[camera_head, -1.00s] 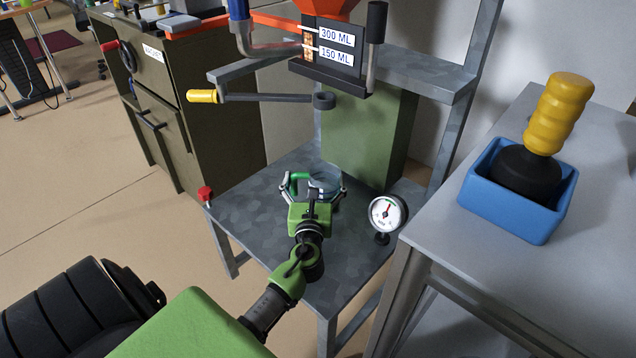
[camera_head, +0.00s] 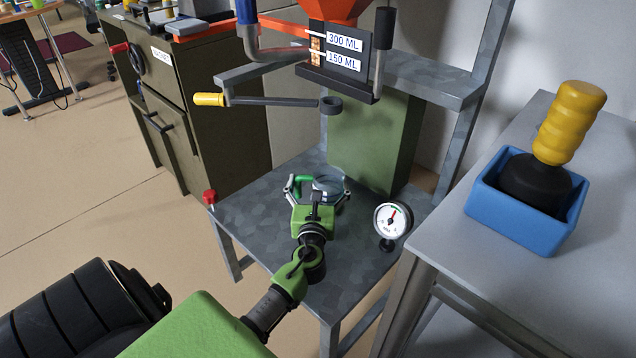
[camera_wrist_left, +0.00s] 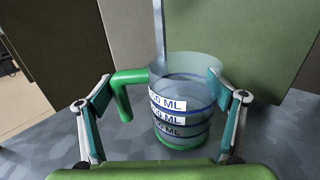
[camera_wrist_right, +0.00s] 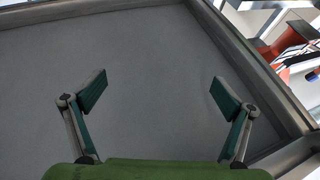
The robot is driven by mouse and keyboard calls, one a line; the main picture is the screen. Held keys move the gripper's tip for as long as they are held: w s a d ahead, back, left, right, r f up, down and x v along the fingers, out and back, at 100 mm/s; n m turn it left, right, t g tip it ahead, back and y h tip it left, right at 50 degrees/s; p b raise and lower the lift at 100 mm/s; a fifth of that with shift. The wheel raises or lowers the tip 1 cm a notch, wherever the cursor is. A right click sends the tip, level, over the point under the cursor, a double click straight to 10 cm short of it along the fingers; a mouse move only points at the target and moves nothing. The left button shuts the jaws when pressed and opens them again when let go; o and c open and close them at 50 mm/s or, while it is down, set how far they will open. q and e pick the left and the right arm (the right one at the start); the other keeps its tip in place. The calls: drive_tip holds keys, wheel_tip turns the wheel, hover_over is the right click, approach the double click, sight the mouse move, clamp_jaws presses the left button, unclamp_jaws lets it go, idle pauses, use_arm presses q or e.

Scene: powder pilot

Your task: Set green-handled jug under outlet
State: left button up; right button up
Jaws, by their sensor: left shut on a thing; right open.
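The clear jug with a green handle (camera_head: 328,188) is upright over the grey metal stand; in the left wrist view the jug (camera_wrist_left: 184,92) shows blue bands, white ML labels and a green base. I cannot tell whether its base touches the plate. My left gripper (camera_head: 317,192) is shut on the jug, with the right finger at its wall and the left finger by the handle (camera_wrist_left: 122,92). The dispenser (camera_head: 340,55) with 300 ML and 150 ML labels is above and behind the jug; its outlet is not clearly visible. My right gripper (camera_wrist_right: 160,92) is open and empty.
A yellow-handled lever (camera_head: 265,100) with a black ring sticks out above the jug. A pressure gauge (camera_head: 391,219) stands right of it, and a red knob (camera_head: 210,197) sits at the stand's left corner. A blue tray (camera_head: 510,222) holding a yellow-handled tool is on the right table.

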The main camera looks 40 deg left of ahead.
use_arm(q)
drive_tip(key=shift+f, duration=0.15)
drive_tip(key=shift+f+b, duration=0.3)
drive_tip(key=shift+f, duration=0.05)
idle(1.2)
drive_tip(key=o, duration=1)
drive_tip(key=shift+c, duration=0.2)
